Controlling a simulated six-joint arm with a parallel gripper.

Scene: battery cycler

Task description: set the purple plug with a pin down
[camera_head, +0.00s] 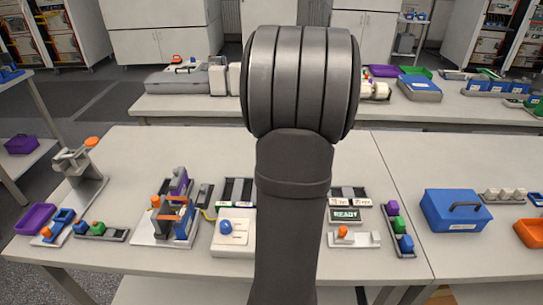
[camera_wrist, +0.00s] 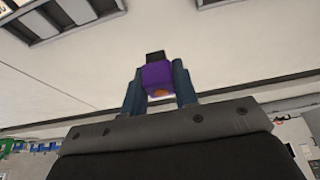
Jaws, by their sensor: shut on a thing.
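In the wrist view, the purple plug (camera_wrist: 157,75) sits between the two blue-grey fingers of my gripper (camera_wrist: 158,88), which is shut on it. A dark piece sticks out from the plug's far end, and a small orange part shows at its near end. I cannot tell which of these is the pin. In the head view my arm covers the middle of the table, and the gripper and held plug are hidden. Another purple piece (camera_head: 393,207) stands in the grey rack (camera_head: 407,252) at the right, beside a green and a blue piece.
A grey stand with a purple part (camera_head: 180,182) is left of my arm. A white box with a blue knob (camera_head: 226,227) stands beside it. Right are a READY display (camera_head: 345,215) and a white holder with an orange knob (camera_head: 367,239). A blue toolbox (camera_head: 455,212) stands further right.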

